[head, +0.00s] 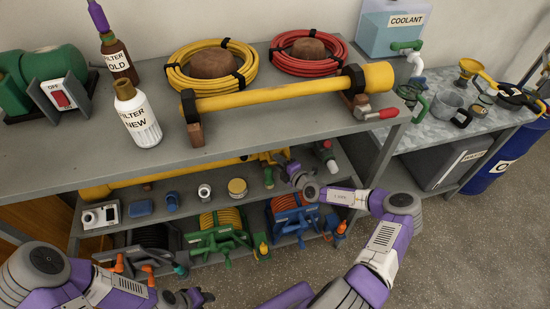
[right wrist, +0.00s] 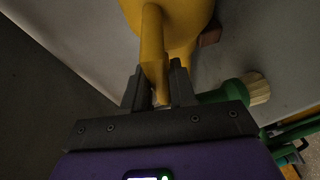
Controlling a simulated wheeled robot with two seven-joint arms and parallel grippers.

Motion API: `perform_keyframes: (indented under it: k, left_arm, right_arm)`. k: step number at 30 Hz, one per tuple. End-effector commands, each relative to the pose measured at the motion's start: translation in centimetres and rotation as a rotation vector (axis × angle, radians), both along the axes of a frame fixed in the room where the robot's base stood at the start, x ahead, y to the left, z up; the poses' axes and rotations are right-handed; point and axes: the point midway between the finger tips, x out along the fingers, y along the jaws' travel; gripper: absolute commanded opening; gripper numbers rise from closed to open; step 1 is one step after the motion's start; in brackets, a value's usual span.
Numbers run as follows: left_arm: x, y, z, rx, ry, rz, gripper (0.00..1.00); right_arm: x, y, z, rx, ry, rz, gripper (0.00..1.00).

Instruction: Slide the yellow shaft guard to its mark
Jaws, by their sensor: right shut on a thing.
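A long yellow tube-like guard (head: 115,187) lies along the lower shelf, partly hidden under the bench top. My right gripper (head: 286,168) is at its right end. In the right wrist view the gripper (right wrist: 160,92) is shut on a yellow handle (right wrist: 153,45) that stands out from a rounded yellow body (right wrist: 185,20). A second long yellow tube (head: 270,97) rests on supports on the bench top, with a red-handled clamp (head: 380,114) at its right. My left gripper (head: 197,297) is low at the front, apart from the shelf; its jaws are unclear. I cannot make out a mark.
Below the guard, the shelf holds small parts, a camera-like box (head: 100,215) and a yellow tin (head: 237,188). Green (head: 217,232) and blue (head: 290,213) reels stand lower. A green piece with a pale tip (right wrist: 235,90) lies close right of the right jaws. The bench top (head: 235,150) hangs above.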

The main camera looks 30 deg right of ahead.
Motion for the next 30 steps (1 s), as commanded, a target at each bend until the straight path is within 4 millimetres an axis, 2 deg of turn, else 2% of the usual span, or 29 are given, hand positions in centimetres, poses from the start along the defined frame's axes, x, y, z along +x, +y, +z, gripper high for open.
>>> perform_keyframes:
  k: [30]
  left_arm:
    - [0.0, 0.0, -3.1, 0.000, 0.000, 0.000, 0.43]
  right_arm:
    - [-0.9, -4.2, 0.0, -0.002, -0.005, -0.003, 0.00]
